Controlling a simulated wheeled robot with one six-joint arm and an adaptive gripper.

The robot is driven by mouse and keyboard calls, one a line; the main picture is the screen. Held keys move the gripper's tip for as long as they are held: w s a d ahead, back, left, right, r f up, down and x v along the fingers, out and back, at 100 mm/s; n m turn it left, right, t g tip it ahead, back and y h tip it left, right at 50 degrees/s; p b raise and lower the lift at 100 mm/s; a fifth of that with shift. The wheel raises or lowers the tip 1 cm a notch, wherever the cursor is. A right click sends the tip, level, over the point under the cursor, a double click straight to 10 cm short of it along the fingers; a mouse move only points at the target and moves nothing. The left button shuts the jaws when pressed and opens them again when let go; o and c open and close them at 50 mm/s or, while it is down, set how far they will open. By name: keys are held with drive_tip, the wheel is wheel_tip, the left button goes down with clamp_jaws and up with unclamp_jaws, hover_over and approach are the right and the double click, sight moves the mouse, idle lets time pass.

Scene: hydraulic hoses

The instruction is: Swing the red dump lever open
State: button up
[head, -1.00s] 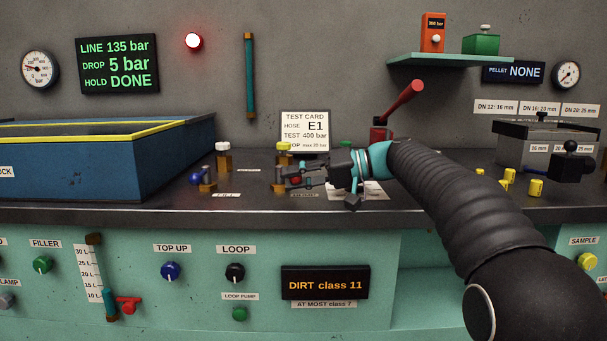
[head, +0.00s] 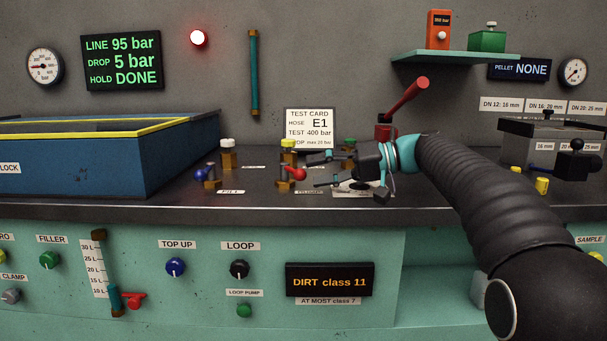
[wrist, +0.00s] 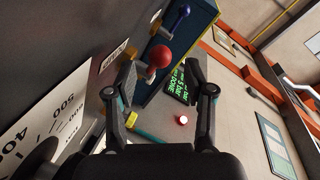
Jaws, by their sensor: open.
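The red dump lever (head: 297,173) is a short lever with a round red knob on a brass valve, on the bench behind a small label. Its knob points to the right in the head view. In the wrist view its red ball (wrist: 158,56) shows between and beyond my fingertips, closer to the left finger. My gripper (head: 317,168) is open and empty, just right of the knob, with its fingers pointing left. Whether a finger touches the knob I cannot tell. Its open fingers also show in the wrist view (wrist: 160,75).
A blue lever (head: 201,175) stands to the left, with white-capped (head: 228,143) and yellow-capped (head: 288,144) valves behind. A blue tank (head: 180,160) fills the left. A tall red-handled lever (head: 405,97) rises behind my arm. The line display (head: 122,62) reads 95 bar.

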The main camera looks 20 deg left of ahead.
drive_tip(key=v, duration=0.7)
drive_tip(key=shift+d, duration=0.2)
